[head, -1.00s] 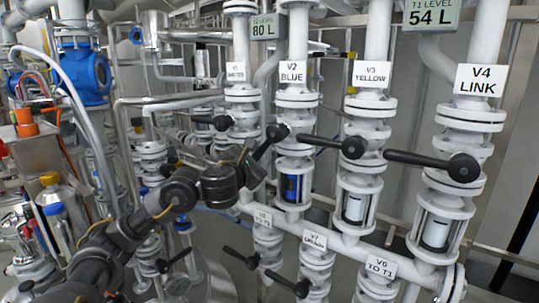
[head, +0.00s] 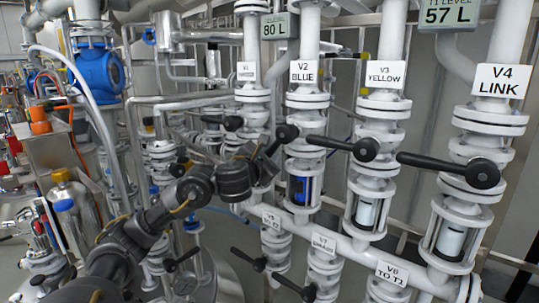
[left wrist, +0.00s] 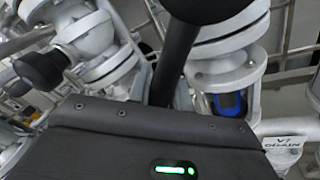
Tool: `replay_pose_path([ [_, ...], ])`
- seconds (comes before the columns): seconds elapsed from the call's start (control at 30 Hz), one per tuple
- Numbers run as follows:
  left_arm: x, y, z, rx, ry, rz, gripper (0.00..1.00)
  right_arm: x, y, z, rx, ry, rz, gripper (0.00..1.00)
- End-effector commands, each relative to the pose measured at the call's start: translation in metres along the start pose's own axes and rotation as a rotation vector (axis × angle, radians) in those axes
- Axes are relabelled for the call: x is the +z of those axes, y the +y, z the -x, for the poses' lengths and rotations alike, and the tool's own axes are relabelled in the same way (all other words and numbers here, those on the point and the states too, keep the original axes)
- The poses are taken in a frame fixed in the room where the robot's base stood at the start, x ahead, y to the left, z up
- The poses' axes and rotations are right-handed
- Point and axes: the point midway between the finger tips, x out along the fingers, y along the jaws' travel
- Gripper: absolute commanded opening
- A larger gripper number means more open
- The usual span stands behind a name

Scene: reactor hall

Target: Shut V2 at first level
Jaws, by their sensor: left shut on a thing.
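The V2 valve (head: 309,102) carries the label "V2 BLUE" (head: 303,72) and stands in the middle of the head view. Its black handle (head: 279,142) slants down and left from the hub to my left gripper (head: 259,161), which is shut on it. In the left wrist view the handle (left wrist: 174,55) runs from the hub down behind the gripper body, so the fingertips are hidden there. The sight glass (head: 300,190) under V2 shows blue. The T1 level display (head: 449,14) reads 57 L. My right gripper is not in view.
The V3 handle (head: 335,144) and V4 handle (head: 435,161) lie nearly level, pointing left, right of V2. The V1 handle (head: 215,119) points left. Lower handles, including one at V7 (head: 290,283), sit below. Another display (head: 275,26) reads 80 L.

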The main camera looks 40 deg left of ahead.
Motion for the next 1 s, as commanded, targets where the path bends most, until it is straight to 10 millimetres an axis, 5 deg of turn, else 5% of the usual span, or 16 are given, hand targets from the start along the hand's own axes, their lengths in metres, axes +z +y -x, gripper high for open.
replay_pose_path([
  [0.17,-0.002,0.0,0.0,0.003,-0.001,-0.013,0.0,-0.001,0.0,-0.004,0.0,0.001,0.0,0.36],
  [0.5,0.001,0.021,-0.004,0.044,-0.047,-0.233,0.0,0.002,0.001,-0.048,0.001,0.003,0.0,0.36],
  [0.9,0.005,0.027,-0.004,0.047,-0.051,-0.268,0.0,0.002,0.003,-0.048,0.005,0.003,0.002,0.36],
  [0.93,0.005,0.027,-0.004,0.047,-0.051,-0.267,0.25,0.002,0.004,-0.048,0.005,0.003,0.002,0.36],
  [1.0,0.005,0.027,-0.004,0.046,-0.051,-0.267,0.34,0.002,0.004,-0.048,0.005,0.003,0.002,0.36],
])
